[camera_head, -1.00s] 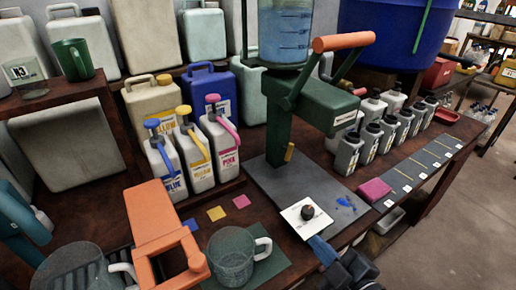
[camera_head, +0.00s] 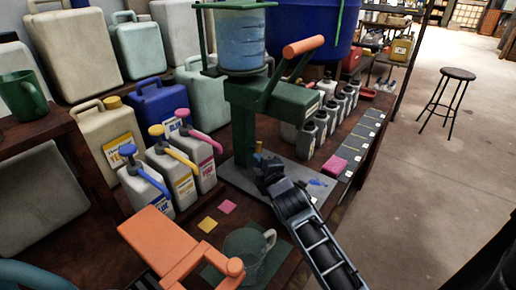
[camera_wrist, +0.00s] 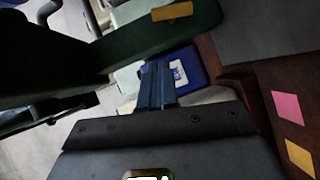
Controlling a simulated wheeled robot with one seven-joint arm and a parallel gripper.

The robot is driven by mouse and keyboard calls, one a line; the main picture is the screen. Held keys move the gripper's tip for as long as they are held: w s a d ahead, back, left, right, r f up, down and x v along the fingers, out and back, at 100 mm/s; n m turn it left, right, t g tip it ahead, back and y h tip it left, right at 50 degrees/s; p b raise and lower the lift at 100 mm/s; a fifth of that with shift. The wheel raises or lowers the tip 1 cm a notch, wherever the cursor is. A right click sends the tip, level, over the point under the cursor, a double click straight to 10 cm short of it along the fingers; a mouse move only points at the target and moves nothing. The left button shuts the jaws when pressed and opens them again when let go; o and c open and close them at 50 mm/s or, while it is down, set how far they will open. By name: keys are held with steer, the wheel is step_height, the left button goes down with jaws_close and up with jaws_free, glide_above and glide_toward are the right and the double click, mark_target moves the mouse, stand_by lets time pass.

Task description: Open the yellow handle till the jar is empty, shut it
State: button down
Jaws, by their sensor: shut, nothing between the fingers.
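The jar (camera_head: 240,42) is clear, holds blue liquid and sits atop the green stand (camera_head: 244,130). The small yellow handle (camera_head: 258,147) is on the lower stand, partly behind my gripper in the head view. In the wrist view the yellow handle (camera_wrist: 172,12) shows as a short bar on the green body. My gripper (camera_head: 262,162) has its blue fingers shut and empty, close to the handle. In the wrist view the fingers (camera_wrist: 158,82) point below the bar, apart from it. Whether they touch anything is hard to tell.
A clear mug (camera_head: 245,252) stands on a green mat at the front. An orange clamp-like frame (camera_head: 165,245) is left of it. Pump bottles (camera_head: 182,165) stand left of the stand. A pink block (camera_head: 333,166) and small grey bottles (camera_head: 320,125) are at right.

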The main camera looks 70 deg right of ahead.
mark_target(259, 149)
steer(key=w+d, duration=0.1)
steer(key=d, duration=0.1)
steer(key=w+d+f, duration=0.1)
steer(key=d, duration=0.1)
steer(key=w+d, duration=0.1)
steer(key=d, duration=0.1)
steer(key=shift+w+f+p, duration=0.1)
steer(key=shift+f+p, duration=0.1)
steer(key=shift+p, duration=0.15)
steer(key=shift+d+f, duration=0.1)
steer(key=shift+d, duration=0.5)
